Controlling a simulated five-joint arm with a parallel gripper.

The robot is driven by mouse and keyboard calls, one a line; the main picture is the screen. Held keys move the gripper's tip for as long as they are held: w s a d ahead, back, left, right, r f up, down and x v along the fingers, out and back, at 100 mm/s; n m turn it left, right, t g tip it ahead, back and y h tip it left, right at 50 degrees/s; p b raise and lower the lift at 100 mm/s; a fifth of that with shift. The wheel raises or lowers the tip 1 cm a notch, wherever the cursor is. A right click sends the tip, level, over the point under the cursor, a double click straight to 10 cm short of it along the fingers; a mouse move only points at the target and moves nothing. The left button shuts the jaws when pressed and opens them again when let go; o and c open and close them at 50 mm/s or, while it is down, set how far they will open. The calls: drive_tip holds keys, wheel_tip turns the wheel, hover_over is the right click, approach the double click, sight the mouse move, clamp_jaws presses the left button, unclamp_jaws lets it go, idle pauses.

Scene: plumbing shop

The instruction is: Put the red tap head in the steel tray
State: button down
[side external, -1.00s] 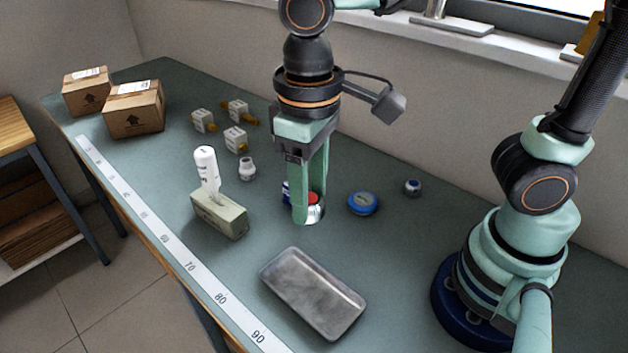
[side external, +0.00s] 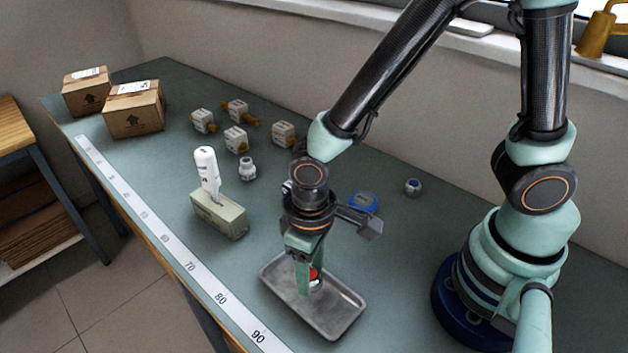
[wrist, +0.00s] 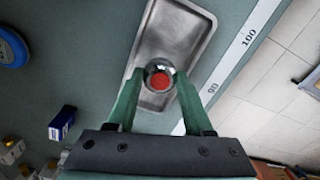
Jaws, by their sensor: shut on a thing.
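The red tap head (side external: 313,275) is a metal piece with a red top. My gripper (side external: 309,285) is shut on it in the side view, over the steel tray (side external: 343,317). In the wrist view the tap head (wrist: 160,81) sits between the two green fingertips of my gripper (wrist: 157,85), with the tray (wrist: 188,22) behind it. The tray is a shallow grey rectangle lying flat on the bench. I cannot tell whether the tap head touches the tray floor.
A grey-green box with a white bottle (side external: 219,215) stands left of the tray. A measuring strip (side external: 190,268) runs along the front edge.

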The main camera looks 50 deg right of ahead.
drive_tip(key=shift+f, duration=1.5)
drive_tip(key=shift+f, duration=0.1)
drive_tip(key=c, duration=0.6)
unclamp_jaws()
wheel_tip(320, 180, up, 12)
drive_tip(key=w+d+r+m+t, duration=0.1)
drive_tip(key=d+r+t, duration=0.1)
drive_tip(key=d, duration=0.4)
drive_tip(key=w+d+r+m+t, duration=0.1)
drive_tip(key=w+d+r, duration=0.1)
drive_tip(key=d+r, duration=0.3)
drive_tip(key=w+d+r+m+t, duration=0.1)
drive_tip(key=d+r+t, duration=0.1)
drive_tip(key=d+r, duration=0.2)
drive_tip(key=shift+w+d+r+t, duration=0.1)
drive_tip(key=shift+w+d+t, duration=0.1)
drive_tip(key=shift+d, duration=0.55)
drive_tip(key=shift+w+d+r+t, duration=0.1)
drive_tip(key=shift+w+d, duration=0.05)
drive_tip(key=shift+d, duration=0.6)
